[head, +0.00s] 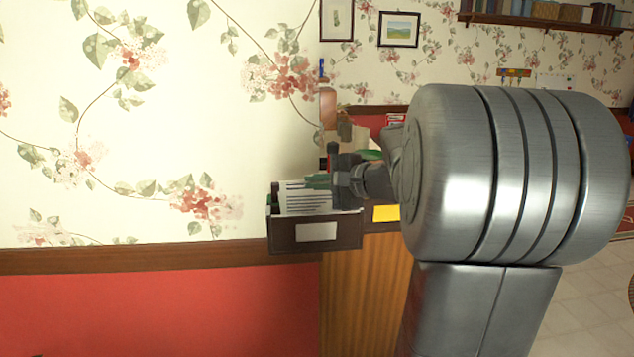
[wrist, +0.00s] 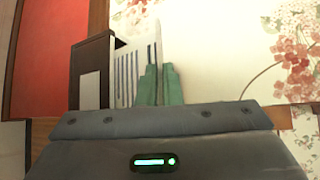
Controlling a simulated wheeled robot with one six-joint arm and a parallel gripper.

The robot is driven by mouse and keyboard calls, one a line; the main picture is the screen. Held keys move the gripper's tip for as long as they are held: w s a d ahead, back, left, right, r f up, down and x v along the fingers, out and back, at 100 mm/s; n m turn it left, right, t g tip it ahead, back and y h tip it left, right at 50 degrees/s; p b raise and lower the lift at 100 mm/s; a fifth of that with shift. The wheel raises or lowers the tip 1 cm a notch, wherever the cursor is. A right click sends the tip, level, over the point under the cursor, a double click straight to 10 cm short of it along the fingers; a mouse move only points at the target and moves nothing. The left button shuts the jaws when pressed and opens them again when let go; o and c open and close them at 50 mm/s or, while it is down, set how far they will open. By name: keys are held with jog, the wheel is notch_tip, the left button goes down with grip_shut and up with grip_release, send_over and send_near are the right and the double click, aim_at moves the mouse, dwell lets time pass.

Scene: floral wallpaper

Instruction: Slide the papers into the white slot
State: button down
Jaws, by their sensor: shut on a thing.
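The white papers with dark printed lines (head: 302,199) stand upright at a dark brown box (head: 349,234) with a pale label on its front. Their lower edge is hidden behind the box front. In the wrist view the papers (wrist: 138,72) show beside the green fingers, next to the dark box (wrist: 91,52). My gripper (head: 319,181) is at the upper right part of the papers, above the box. Its green fingers (wrist: 160,84) are close together, shut on the papers. I cannot make out a separate white slot.
Small items stand behind my gripper. A shelf of books (head: 545,20) hangs at the upper right. Open floor (head: 575,290) is at the lower right.

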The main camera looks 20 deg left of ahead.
jog(key=shift+f, duration=0.45)
jog(key=c, duration=1.5)
grip_release()
jog(key=b+v, duration=0.1)
jog(key=v, duration=1.2)
jog(key=shift+s+d+r, duration=0.1)
jog(key=shift+s+d, duration=0.05)
jog(key=shift+d, duration=0.2)
